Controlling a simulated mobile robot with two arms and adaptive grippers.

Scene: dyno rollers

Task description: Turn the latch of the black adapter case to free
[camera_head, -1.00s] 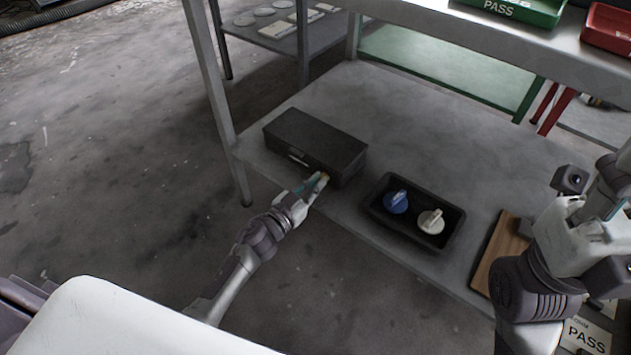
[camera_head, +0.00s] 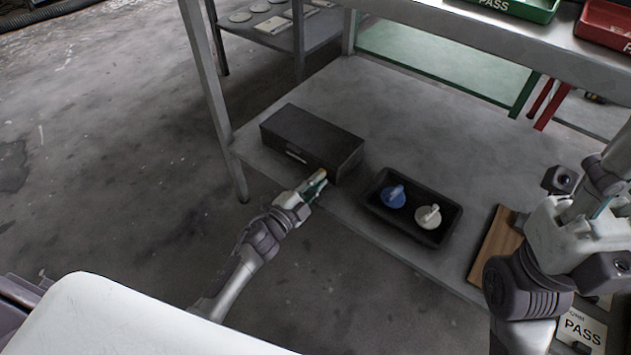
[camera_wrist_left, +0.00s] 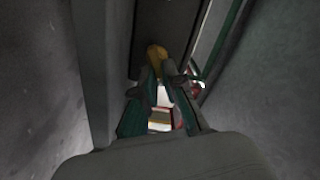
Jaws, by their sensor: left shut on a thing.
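The black adapter case (camera_head: 312,136) stands shut on the low grey shelf, near its left front corner. A light handle or label shows on its front. My left gripper (camera_head: 319,179) is at the right part of the case's front face. In the left wrist view its fingers (camera_wrist_left: 158,88) are shut on the yellow latch (camera_wrist_left: 156,55), which stands out from the dark case front (camera_wrist_left: 160,22). The fingers hide much of the latch in the head view. My right gripper (camera_head: 585,238) is at the right of the head view, away from the case; its fingertips are not clear.
A black tray (camera_head: 428,238) with a blue knob piece (camera_head: 393,196) and a white one (camera_head: 428,216) sits right of the case. A brown board (camera_head: 496,247) lies further right. The upper tabletop (camera_head: 480,30) overhangs the shelf, and a table leg (camera_head: 215,110) stands left of the case.

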